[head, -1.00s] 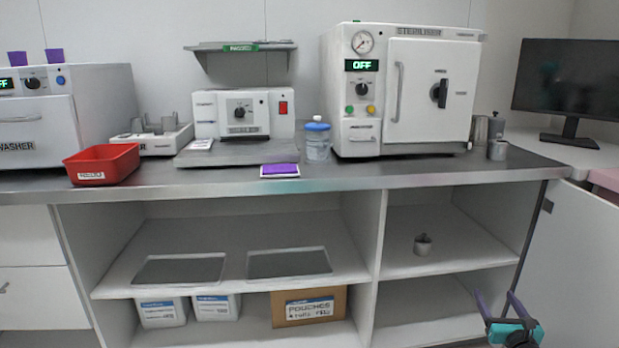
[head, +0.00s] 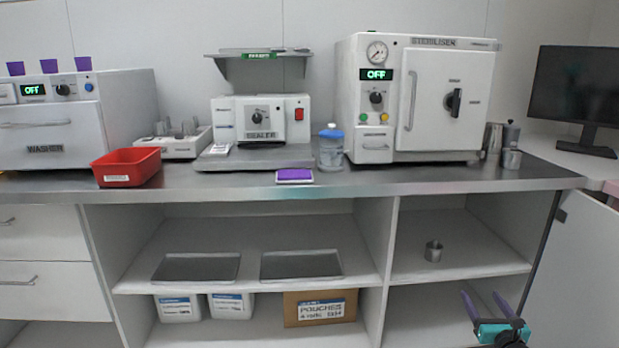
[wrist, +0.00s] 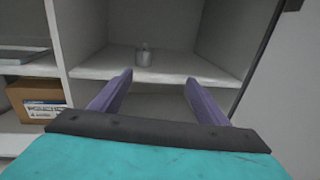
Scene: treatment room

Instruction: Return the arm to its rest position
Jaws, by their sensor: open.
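My gripper (head: 486,304) is at the lower right of the head view, in front of the right-hand shelf bay. Its two purple fingers are spread apart with nothing between them. In the wrist view my gripper (wrist: 158,98) also shows open and empty, facing the shelf bay. The gripper is apart from the cup.
The counter (head: 400,182) carries a washer (head: 130,115), red bin (head: 126,168), sealer (head: 225,125), blue-lidded jar (head: 331,150) and steriliser (head: 350,100). Two trays (head: 197,267) lie on the left shelf above a pouches box (head: 320,307). An open door panel (head: 585,265) stands right of my gripper.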

